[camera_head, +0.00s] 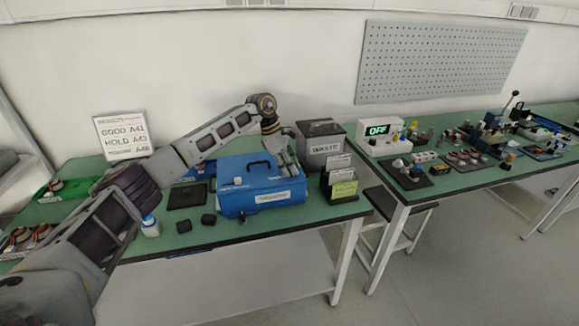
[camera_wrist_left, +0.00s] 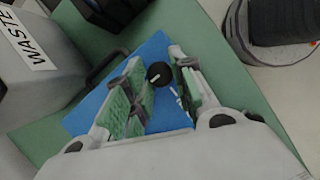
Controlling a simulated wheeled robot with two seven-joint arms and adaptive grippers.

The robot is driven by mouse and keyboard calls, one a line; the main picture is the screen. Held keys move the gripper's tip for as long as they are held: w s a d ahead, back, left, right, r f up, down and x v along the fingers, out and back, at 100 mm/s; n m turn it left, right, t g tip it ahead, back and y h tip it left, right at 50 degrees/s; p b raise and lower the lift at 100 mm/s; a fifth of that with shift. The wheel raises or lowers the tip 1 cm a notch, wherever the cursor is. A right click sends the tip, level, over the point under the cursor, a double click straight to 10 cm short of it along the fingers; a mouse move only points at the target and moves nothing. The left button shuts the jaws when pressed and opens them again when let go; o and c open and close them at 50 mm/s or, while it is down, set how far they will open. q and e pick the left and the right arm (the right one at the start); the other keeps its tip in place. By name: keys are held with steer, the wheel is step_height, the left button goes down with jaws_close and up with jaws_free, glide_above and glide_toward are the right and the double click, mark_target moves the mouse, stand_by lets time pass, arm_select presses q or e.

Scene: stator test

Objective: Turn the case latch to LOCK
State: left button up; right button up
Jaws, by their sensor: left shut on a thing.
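The blue case (camera_head: 262,187) stands closed on the green bench top, with a dark handle on its lid and a white label on its front. My left gripper (camera_head: 291,170) reaches down onto the right end of the case lid. In the left wrist view, the case (camera_wrist_left: 88,112) lies below the gripper (camera_wrist_left: 160,88). Its green-padded fingers are on both sides of the round black case latch (camera_wrist_left: 158,73), which has a white pointer line, and are shut on it. Small white marks show beside the latch, too small to read. My right gripper is not in view.
A grey WASTE bin (camera_head: 322,145) stands behind the case, and a dark card holder (camera_head: 340,182) stands close to its right. A white bottle (camera_head: 150,227) and small black blocks (camera_head: 208,219) are to its left. A sign (camera_head: 122,135) stands at the back left.

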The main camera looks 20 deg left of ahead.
arm_select(q)
steer(key=o, duration=1)
steer(key=shift+v, duration=6)
steer(key=shift+s, duration=0.1)
